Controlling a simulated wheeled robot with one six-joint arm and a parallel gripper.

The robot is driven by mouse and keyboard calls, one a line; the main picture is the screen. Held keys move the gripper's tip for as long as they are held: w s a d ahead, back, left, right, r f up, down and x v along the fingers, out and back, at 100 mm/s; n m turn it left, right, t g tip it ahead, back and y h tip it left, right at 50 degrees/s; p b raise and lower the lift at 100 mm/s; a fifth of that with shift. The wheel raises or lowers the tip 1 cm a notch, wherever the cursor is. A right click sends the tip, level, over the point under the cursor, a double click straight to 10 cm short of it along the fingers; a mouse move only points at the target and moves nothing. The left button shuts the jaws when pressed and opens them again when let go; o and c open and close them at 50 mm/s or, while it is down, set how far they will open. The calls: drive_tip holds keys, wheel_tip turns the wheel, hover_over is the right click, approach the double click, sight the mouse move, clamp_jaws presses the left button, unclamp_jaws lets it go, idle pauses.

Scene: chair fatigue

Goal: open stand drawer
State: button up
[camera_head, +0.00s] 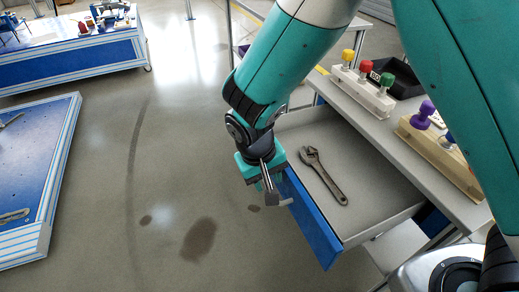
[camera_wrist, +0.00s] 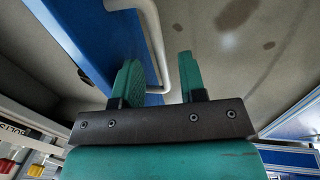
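The stand (camera_head: 398,128) is at the right in the head view. Its drawer (camera_head: 372,188) is pulled well out, with its inside showing. A wrench (camera_head: 324,176) lies in it. The drawer's blue front (camera_head: 318,230) faces the lower left; it also shows in the wrist view (camera_wrist: 75,28). My gripper (camera_head: 272,196) is just outside this front, beside the handle (camera_head: 287,202). In the wrist view the pale handle (camera_wrist: 155,38) runs between the two green fingers of my gripper (camera_wrist: 160,80). The fingers stand apart with gaps, so the gripper is open around the handle, not clamped.
On the stand's top are a block with coloured knobs (camera_head: 362,92), a black tray (camera_head: 398,74) and a wooden block with purple knobs (camera_head: 440,152). Blue workbenches stand at the upper left (camera_head: 75,62) and left (camera_head: 35,165). The floor between is clear.

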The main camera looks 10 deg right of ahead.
drive_tip(key=a+r+p, duration=0.3)
drive_tip(key=r, duration=1.2)
drive_tip(key=shift+s+r, duration=0.35)
drive_tip(key=s+d+r+n+y+p, duration=0.1)
drive_tip(key=s+d+r+n+y, duration=0.15)
drive_tip(key=s+d+r, duration=0.4)
drive_tip(key=s+d+r+n+y, duration=0.2)
drive_tip(key=s+d+r+y, duration=0.2)
drive_tip(key=s, duration=0.5)
wheel_tip(320, 180, up, 18)
drive_tip(key=p, duration=1.7)
drive_tip(key=shift+a+f+p, duration=0.25)
drive_tip(key=shift+a+p, duration=0.05)
drive_tip(key=shift+a, duration=0.05)
